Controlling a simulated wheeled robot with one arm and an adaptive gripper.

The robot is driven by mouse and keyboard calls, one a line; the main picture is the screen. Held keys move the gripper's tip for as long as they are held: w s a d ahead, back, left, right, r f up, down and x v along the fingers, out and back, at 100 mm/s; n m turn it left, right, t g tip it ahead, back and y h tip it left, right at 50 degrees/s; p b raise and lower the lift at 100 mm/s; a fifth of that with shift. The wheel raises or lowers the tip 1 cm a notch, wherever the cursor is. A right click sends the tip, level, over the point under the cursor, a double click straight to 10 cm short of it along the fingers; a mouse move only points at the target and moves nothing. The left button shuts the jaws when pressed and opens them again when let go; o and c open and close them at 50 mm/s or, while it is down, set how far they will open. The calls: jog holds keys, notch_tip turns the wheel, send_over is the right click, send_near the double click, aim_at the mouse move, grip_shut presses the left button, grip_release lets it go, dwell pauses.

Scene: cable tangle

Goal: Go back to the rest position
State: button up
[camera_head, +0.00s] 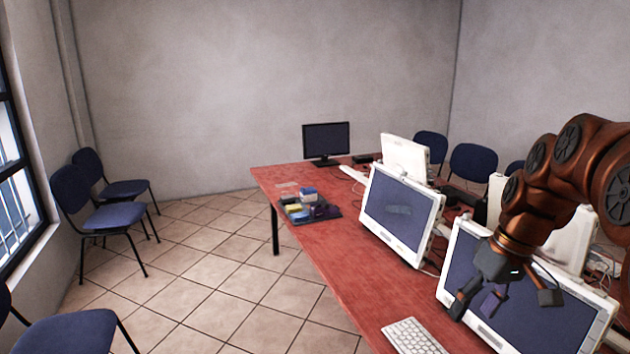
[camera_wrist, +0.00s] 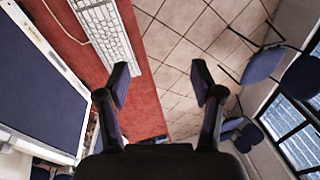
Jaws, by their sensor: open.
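My gripper (camera_head: 503,303) is at the right of the head view, in front of a white-framed monitor (camera_head: 590,317) near the right edge. Its fingers are spread apart. In the wrist view my gripper (camera_wrist: 163,86) shows two dark fingers with a clear gap and nothing held between them. Below the gap lie the red table's edge and the tiled floor. My copper-coloured arm reaches in from the right edge of the head view.
The red table (camera_head: 325,255) bears several monitors, a white keyboard (camera_head: 413,337) near the front and a dark tray (camera_head: 318,213) with small coloured items. Blue chairs (camera_head: 100,218) stand at the left by the window. The tiled floor (camera_head: 200,265) left of the table is open.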

jog(key=s+a+f+m+h+b, duration=0.1)
jog(key=s+a+f, duration=0.2)
jog(key=s+f, duration=0.2)
jog(key=s+a+f+g+h+b, duration=0.1)
jog(key=s+a+f, duration=0.3)
jog(key=s, duration=0.7)
jog(key=s+a+f+m+g+b, duration=0.1)
jog(key=s+a+f, duration=0.2)
jog(key=s+f, duration=0.3)
jog(key=shift+s+a+m+h, duration=0.2)
jog(key=shift+s+m+h, duration=0.15)
jog(key=shift+s, duration=0.85)
